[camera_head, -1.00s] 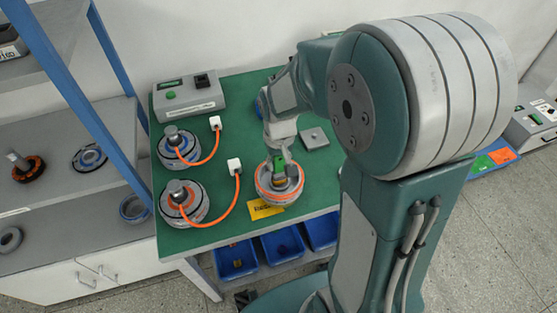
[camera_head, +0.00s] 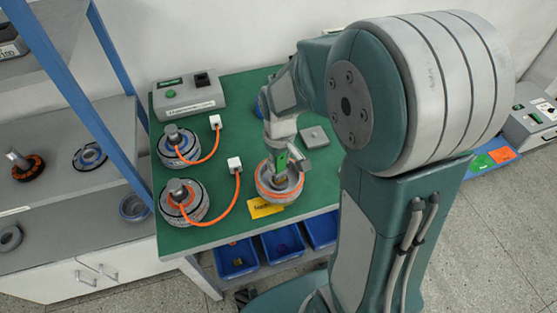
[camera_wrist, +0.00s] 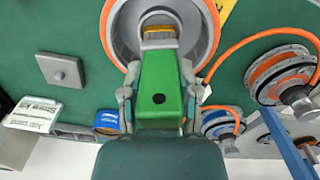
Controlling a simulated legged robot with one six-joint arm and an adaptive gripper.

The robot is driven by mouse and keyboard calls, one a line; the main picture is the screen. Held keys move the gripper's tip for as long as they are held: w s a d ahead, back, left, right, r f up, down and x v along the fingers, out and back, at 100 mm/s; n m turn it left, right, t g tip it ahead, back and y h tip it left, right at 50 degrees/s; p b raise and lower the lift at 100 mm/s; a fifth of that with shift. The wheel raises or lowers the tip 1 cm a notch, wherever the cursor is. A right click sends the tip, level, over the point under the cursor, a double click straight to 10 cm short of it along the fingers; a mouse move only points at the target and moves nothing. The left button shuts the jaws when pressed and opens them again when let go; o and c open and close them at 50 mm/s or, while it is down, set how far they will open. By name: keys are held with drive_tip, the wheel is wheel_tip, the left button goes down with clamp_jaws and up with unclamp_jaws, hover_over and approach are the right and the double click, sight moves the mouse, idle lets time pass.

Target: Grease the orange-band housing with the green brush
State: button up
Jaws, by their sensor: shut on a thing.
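The orange-band housing (camera_head: 264,190) is a round grey ring with an orange band, lying on the green bench top. In the wrist view the housing (camera_wrist: 109,30) fills the top centre. My gripper (camera_wrist: 160,98) is shut on the green brush (camera_wrist: 161,75), with a finger on each side of its handle. The brush's tan bristles (camera_wrist: 160,34) lie over the inside of the housing; whether they touch its surface I cannot tell. In the head view the green brush (camera_head: 282,159) shows just above the housing's far side, with my gripper (camera_head: 284,150) over it.
Two motors (camera_head: 184,200) (camera_head: 179,146) with orange cables stand left of the housing. A grey control box (camera_head: 188,97) is at the back left. A yellow label (camera_head: 264,208) lies before the housing, and a small grey plate (camera_head: 314,137) behind it. Blue bins (camera_head: 236,259) hang below the front edge.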

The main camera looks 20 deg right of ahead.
drive_tip(key=m, duration=0.7)
drive_tip(key=shift+m, duration=0.3)
drive_tip(key=n, duration=0.8)
